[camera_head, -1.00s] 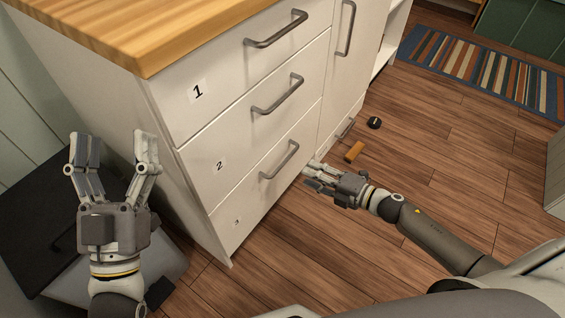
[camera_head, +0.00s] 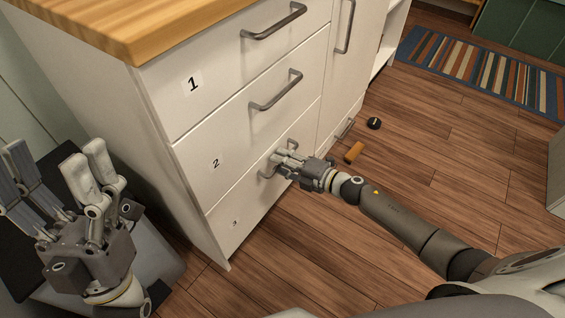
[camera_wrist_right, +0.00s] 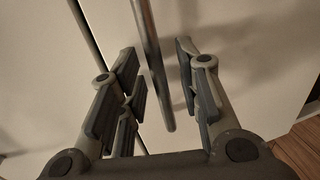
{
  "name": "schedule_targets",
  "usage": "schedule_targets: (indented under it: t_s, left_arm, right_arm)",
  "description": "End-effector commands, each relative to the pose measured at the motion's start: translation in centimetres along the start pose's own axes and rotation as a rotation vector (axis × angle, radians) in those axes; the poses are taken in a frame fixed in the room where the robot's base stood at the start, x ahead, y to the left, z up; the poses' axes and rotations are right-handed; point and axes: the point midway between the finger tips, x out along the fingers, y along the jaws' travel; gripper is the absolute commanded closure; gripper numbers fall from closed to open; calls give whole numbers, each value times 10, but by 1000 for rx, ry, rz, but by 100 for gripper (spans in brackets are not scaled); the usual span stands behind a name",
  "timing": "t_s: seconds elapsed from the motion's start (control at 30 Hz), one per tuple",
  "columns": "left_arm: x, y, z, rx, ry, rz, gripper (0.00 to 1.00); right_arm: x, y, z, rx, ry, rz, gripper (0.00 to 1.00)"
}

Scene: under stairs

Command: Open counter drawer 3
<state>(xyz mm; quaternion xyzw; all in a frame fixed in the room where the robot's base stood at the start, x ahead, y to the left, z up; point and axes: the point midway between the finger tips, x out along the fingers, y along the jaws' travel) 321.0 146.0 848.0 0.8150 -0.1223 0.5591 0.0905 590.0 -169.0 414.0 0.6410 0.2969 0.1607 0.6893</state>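Counter drawer 3 (camera_head: 238,217) is the lowest of three white drawer fronts in the head view and looks shut. Its grey bar handle (camera_head: 290,143) is partly hidden by my right gripper (camera_head: 277,157). In the right wrist view, the handle (camera_wrist_right: 155,70) runs between the open fingers of my right gripper (camera_wrist_right: 160,90), with a gap on both sides. My left gripper (camera_head: 45,165) is open and empty, left of the counter.
Drawer 1 (camera_head: 220,75) and drawer 2 (camera_head: 232,140) are above, both shut, with bar handles. An orange-brown block (camera_head: 354,152) and a small black round object (camera_head: 374,123) lie on the wood floor. A striped rug (camera_head: 480,70) lies farther back.

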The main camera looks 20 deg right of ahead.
Motion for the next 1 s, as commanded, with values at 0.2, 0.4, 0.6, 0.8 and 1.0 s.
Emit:
schedule_targets:
  t_s: [0.2,0.4,0.6,0.8,1.0]
  left_arm:
    - [-1,0,-5,-2,24,0,31]
    - [0,0,-4,-1,23,0,31]
    - [0,0,-4,-1,23,1,31]
    - [0,0,-4,-1,23,1,31]
    - [0,0,-4,-1,22,1,31]
  right_arm:
    - [4,0,0,0,0,-1,68]
    - [3,0,0,0,0,-1,74]
    - [3,0,0,0,0,0,99]
    - [3,0,0,0,0,-1,100]
    - [3,0,0,0,0,-1,100]
